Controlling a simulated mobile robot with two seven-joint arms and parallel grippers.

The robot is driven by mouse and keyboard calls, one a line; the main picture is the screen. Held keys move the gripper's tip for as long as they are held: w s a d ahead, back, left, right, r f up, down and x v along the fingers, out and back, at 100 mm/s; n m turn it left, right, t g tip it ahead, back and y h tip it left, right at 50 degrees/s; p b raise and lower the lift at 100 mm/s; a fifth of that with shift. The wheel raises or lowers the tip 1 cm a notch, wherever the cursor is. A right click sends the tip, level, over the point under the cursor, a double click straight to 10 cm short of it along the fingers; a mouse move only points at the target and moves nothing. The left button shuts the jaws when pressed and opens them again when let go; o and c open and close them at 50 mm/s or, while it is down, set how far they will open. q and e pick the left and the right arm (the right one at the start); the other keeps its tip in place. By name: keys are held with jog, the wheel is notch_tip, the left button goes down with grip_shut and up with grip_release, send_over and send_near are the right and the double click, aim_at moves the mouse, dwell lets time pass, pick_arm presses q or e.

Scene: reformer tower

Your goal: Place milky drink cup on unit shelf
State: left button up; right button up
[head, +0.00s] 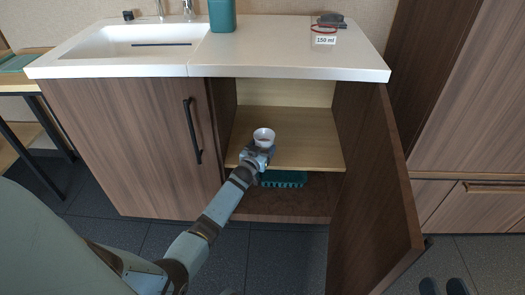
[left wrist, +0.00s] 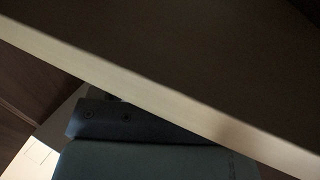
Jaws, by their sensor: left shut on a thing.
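The white cup (head: 264,135) is upright in the head view, at the front of the pale wooden shelf (head: 305,152) inside the open unit. My left gripper (head: 259,153) is shut on the cup at the shelf's front edge. I cannot tell whether the cup's base touches the shelf. In the left wrist view, the pale shelf edge (left wrist: 150,95) crosses close to the camera, and the cup and fingertips are hidden. My right gripper is not in view.
The right door (head: 375,195) stands open; the left door (head: 140,145) is shut. A teal crate (head: 284,179) sits below the shelf. The shelf's back and right side are clear. A white counter (head: 270,50) with a sink overhangs the unit.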

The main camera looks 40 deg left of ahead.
pick_arm(q)
jog(key=shift+r, duration=0.2)
pick_arm(e)
jog(key=shift+r, duration=0.1)
pick_arm(q)
jog(key=shift+f, duration=0.3)
jog(key=o, duration=1.6)
jog(key=shift+r, duration=0.1)
jog(key=shift+c, duration=0.2)
jog(key=shift+r, duration=0.15)
jog(key=shift+s, duration=0.25)
jog(key=s+d+p, duration=0.1)
jog(key=s+p, duration=0.3)
jog(key=s, duration=0.7)
jog(key=shift+s+d+p, duration=0.2)
jog(key=shift+d+p, duration=0.15)
jog(key=shift+d, duration=0.05)
pick_arm(e)
jog(key=shift+m+t, duration=0.6)
jog(key=shift+m, duration=0.2)
jog(key=r, duration=0.2)
jog(key=s+r, duration=0.1)
jog(key=r, duration=0.1)
jog(key=shift+a, duration=0.15)
